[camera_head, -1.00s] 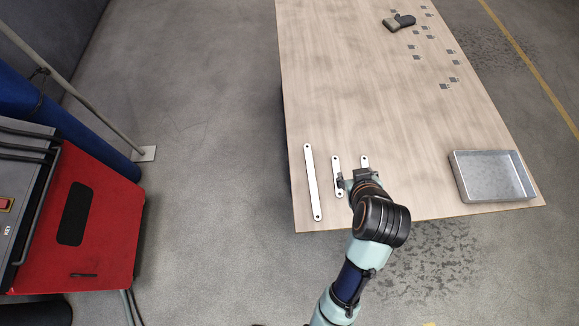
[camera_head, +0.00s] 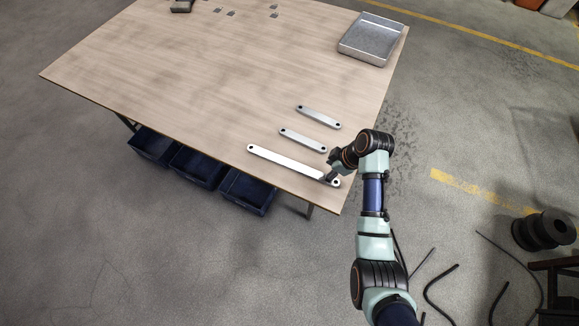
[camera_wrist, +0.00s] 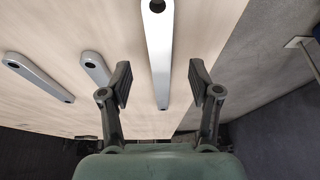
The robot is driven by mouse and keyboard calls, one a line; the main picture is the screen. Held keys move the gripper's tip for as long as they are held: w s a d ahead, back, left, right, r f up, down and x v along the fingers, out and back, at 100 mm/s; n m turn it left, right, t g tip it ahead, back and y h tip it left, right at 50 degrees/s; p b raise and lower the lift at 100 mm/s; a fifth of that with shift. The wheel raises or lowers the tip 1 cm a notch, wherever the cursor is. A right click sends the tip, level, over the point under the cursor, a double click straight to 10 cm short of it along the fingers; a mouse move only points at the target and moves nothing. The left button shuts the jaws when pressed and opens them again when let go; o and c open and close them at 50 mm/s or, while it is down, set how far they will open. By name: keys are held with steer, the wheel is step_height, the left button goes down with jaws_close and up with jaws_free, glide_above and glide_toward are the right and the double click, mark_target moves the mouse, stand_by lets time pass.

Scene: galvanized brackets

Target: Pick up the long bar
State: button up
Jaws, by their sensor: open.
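The long bar (camera_head: 287,162) is a flat galvanized strip with a hole at each end, lying near the table's edge. Two shorter bars lie beside it, a middle one (camera_head: 303,140) and a shortest-looking one (camera_head: 319,117). My gripper (camera_head: 332,176) is over the right end of the long bar in the head view. In the wrist view the long bar (camera_wrist: 158,50) runs between the lines of the two open fingers (camera_wrist: 159,84), with a finger on each side and nothing gripped. The height of the fingertips above the bar is hard to tell.
The wooden table (camera_head: 190,75) is mostly clear. A metal tray (camera_head: 372,40) stands at its far right corner. A dark object (camera_head: 181,6) and several small pieces lie at the far edge. Blue bins (camera_head: 200,168) sit below the table.

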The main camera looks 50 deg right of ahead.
mark_target(318, 175)
steer(key=b+x, duration=0.2)
steer(key=x, duration=0.3)
steer(key=shift+w+f+b, duration=0.1)
steer(key=shift+b, duration=0.3)
jaws_close()
